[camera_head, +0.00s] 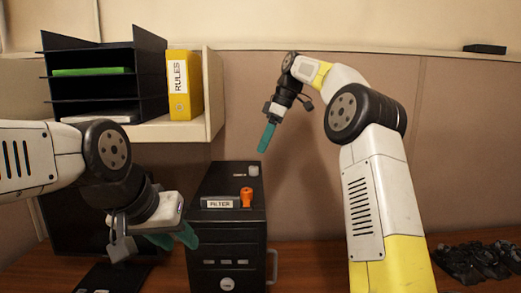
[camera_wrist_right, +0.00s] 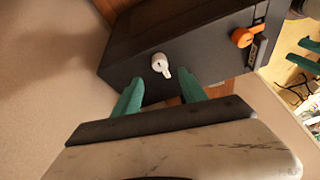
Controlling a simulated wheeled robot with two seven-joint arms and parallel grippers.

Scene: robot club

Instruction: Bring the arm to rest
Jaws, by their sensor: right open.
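My right arm reaches up on the right of the head view, with its right gripper (camera_head: 267,138) hanging in the air above and behind the black box. In the right wrist view the right gripper's (camera_wrist_right: 160,95) two teal fingers are apart with nothing between them. The black box (camera_head: 228,235) stands below, with a label reading "FILTER", an orange knob (camera_head: 246,198) and a small pale knob (camera_head: 253,171) on top. My left gripper (camera_head: 178,238) is low on the left, beside the box. Its teal fingers look apart and empty in the right wrist view (camera_wrist_right: 306,55).
A shelf (camera_head: 180,130) at the back left carries a black letter tray (camera_head: 100,75) and a yellow "RULES" binder (camera_head: 184,87). A partition wall (camera_head: 455,150) stands behind. Dark tangled items (camera_head: 475,262) lie on the desk at right. The air around the right gripper is clear.

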